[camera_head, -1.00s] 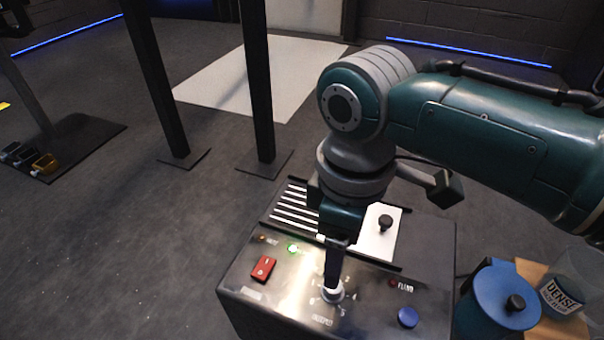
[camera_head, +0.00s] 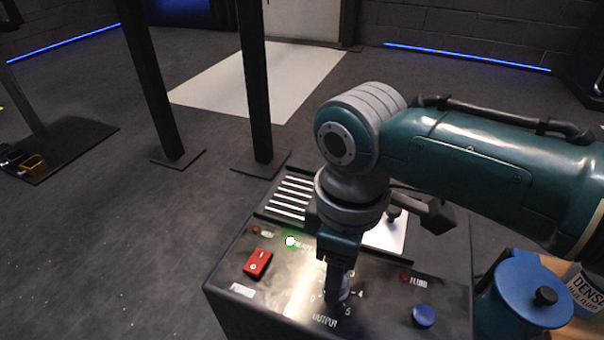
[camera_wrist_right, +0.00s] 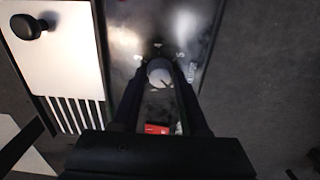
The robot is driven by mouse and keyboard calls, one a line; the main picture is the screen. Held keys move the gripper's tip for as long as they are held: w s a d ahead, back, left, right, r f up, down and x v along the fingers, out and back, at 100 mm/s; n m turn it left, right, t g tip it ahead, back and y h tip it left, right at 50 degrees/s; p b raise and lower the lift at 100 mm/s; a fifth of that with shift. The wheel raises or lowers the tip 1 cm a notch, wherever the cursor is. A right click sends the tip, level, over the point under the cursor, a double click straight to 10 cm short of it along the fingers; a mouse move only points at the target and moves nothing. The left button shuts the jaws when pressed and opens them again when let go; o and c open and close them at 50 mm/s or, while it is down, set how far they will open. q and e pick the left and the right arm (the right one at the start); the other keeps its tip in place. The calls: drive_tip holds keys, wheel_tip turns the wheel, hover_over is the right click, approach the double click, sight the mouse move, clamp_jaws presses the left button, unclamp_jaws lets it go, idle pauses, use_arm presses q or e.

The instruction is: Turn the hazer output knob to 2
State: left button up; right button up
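The hazer (camera_head: 222,290) is a dark box with a metal panel. Its pale, round output knob (camera_head: 345,290) stands above the OUTPUT label, partly hidden by my right gripper (camera_head: 334,298). Digits 4 and 5 show to the right of and below the knob. In the right wrist view, the knob (camera_wrist_right: 159,72) lies between the tips of my two dark fingers (camera_wrist_right: 160,80), with a dark pointer line towards the lower right. The fingers are down around the knob; I cannot tell whether both press on it. The digit 2 is not readable. My left gripper is out of view.
A blue lidded pot (camera_head: 520,290) and a fluid jug (camera_head: 585,286) stand at the right.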

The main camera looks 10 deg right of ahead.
clamp_jaws()
idle(0.3)
